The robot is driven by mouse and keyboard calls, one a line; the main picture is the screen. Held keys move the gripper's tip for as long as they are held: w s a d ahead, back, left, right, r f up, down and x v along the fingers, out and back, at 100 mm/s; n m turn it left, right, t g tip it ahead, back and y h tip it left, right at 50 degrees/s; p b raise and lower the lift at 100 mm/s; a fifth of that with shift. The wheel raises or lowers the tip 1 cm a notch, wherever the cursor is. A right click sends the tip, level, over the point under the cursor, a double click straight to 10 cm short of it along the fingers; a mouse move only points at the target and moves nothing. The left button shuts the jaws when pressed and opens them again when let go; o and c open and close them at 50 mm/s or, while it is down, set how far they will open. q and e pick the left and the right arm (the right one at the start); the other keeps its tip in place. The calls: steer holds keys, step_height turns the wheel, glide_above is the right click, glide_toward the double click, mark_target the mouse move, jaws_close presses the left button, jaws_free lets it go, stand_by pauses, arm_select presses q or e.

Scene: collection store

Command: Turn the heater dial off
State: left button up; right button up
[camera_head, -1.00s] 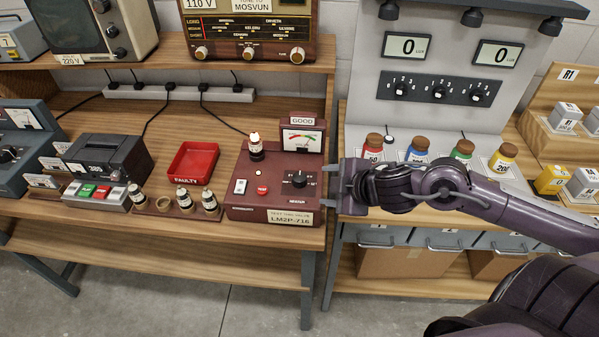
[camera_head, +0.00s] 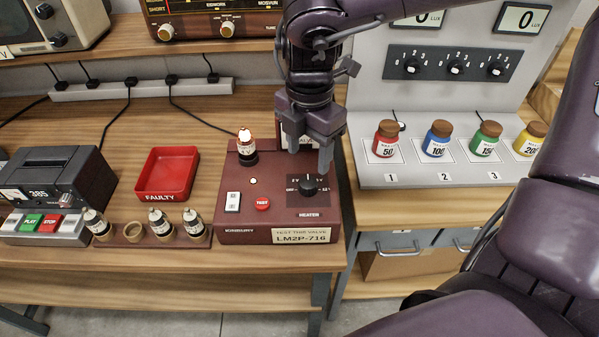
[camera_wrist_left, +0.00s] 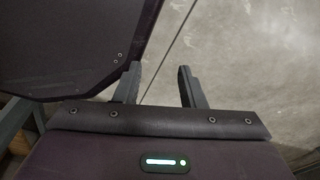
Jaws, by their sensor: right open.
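The heater dial (camera_head: 312,187) is a black knob on a dark square plate, above the word HEATER, on the maroon valve tester (camera_head: 270,235). Its white mark appears to point up, between printed settings; the label at its left seems to read OFF. My right gripper (camera_head: 309,160) is open, pointing down just above and behind the dial. One fingertip is close to the knob; I cannot tell whether they touch. The gripper hides the tester's meter. A valve (camera_head: 246,150) stands in the tester with a glowing top. My left gripper (camera_wrist_left: 160,86) is open and empty above the floor.
A red FAULTY tray (camera_head: 168,198) and a rack with several valves (camera_head: 193,222) are left of the tester. A cassette player (camera_head: 60,180) is further left. Small corked jars (camera_head: 437,138) stand on the grey stand at right. Power leads run behind.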

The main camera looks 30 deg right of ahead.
mark_target(308, 182)
steer(key=f, duration=0.4)
steer(key=shift+s+p, duration=0.25)
steer(key=shift+p, duration=0.05)
step_height(308, 182, down, 2)
steer(key=shift+w+f, duration=0.15)
steer(key=shift+f, duration=0.45)
steer(key=shift+c, duration=1.5)
steer(key=c, duration=0.5)
arm_select(q)
steer(key=s, duration=0.3)
steer(key=shift+s+r, duration=0.1)
steer(key=shift+r, duration=0.1)
arm_select(e)
steer(key=shift+c, duration=1)
